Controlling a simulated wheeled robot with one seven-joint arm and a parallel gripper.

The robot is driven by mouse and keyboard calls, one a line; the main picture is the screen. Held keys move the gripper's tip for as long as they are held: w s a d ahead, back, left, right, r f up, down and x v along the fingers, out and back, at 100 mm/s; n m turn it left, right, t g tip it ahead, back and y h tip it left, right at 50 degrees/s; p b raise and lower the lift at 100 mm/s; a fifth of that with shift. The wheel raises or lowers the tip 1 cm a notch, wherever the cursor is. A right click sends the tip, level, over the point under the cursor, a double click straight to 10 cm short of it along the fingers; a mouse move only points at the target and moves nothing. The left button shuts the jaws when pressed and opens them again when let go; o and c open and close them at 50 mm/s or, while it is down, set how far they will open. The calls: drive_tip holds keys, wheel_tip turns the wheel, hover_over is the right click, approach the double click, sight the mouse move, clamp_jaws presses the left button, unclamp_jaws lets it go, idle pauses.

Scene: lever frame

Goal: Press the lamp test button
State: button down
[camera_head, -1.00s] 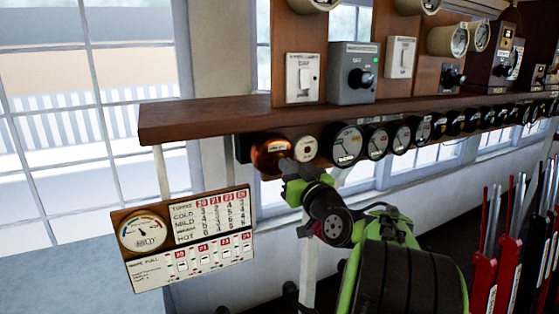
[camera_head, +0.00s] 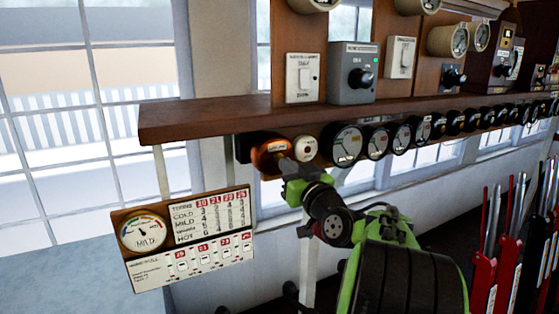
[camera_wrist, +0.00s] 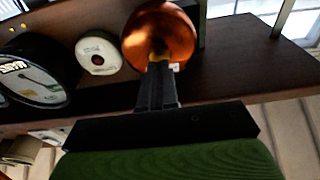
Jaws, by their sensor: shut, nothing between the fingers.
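A round copper-coloured fitting (camera_head: 262,157) is mounted under the left end of the wooden shelf. It also shows in the wrist view (camera_wrist: 139,38), with a small yellowish part at its middle. To its right in the head view is a white round unit with a dark red centre (camera_head: 306,148), seen left of it in the wrist view (camera_wrist: 98,56). The labels are too small to read, so I cannot tell which is the lamp test button. My gripper (camera_wrist: 160,64) is shut and empty. Its tips overlap the copper fitting's middle; contact is unclear, and the tips hide part of it.
The wooden shelf (camera_head: 200,125) runs just above the fittings. A row of black round gauges (camera_head: 346,146) continues to the right. A card board with a dial (camera_head: 190,239) hangs at lower left. Red and white levers (camera_head: 483,270) stand at the right.

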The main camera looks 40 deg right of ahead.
drive_tip(key=shift+w, duration=0.1)
idle(0.3)
drive_tip(key=shift+b, duration=0.6)
idle(0.4)
drive_tip(key=b+v, duration=0.2)
drive_tip(key=v, duration=0.1)
drive_tip(key=b+v, duration=0.1)
drive_tip(key=v, duration=0.1)
drive_tip(key=shift+r, duration=0.4)
